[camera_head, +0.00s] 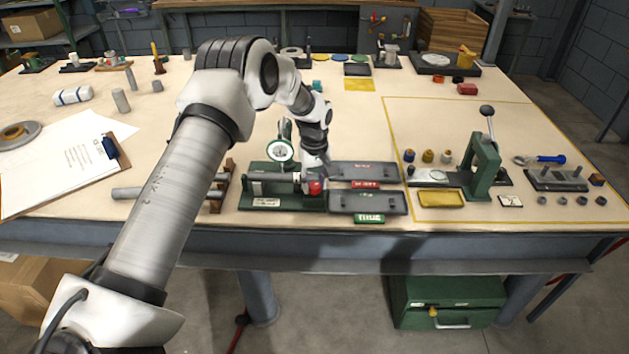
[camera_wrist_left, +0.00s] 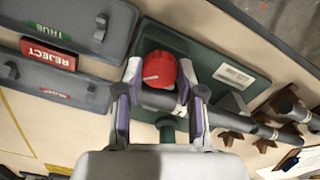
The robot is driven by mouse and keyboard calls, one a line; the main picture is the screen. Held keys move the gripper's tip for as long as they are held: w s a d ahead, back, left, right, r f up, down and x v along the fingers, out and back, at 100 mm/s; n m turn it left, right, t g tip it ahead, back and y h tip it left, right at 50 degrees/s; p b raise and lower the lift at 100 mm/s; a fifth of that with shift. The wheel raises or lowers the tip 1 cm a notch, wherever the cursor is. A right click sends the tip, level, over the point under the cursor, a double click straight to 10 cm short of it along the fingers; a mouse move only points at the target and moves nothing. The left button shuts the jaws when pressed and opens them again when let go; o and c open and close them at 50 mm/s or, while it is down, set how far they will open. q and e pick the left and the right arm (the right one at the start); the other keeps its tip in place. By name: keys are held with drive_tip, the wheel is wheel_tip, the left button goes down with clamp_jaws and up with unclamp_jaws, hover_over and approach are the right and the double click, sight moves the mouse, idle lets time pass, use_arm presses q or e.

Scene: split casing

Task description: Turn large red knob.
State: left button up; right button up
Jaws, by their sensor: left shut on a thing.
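The large red knob (camera_head: 315,187) sits at the right end of a green fixture (camera_head: 262,199) near the table's front edge. In the left wrist view the knob (camera_wrist_left: 160,70) is round, with a pale line on its face. My right gripper does not show in either view.
Two grey trays (camera_head: 362,170) with red REJECT and green TRUE labels lie right of the knob. A green lever press (camera_head: 484,165) stands further right. Grey bars on a brown rack (camera_head: 221,186) and a clipboard (camera_head: 70,160) are at the left.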

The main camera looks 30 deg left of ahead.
sight(314, 185)
use_arm(q)
drive_tip(key=m, duration=0.5)
drive_tip(key=shift+s+f, duration=0.1)
drive_tip(key=shift+m, duration=0.3)
drive_tip(key=o, duration=1.1)
drive_tip(key=shift+p, duration=0.3)
drive_tip(key=shift+o, duration=0.2)
wheel_tip(314, 185, up, 12)
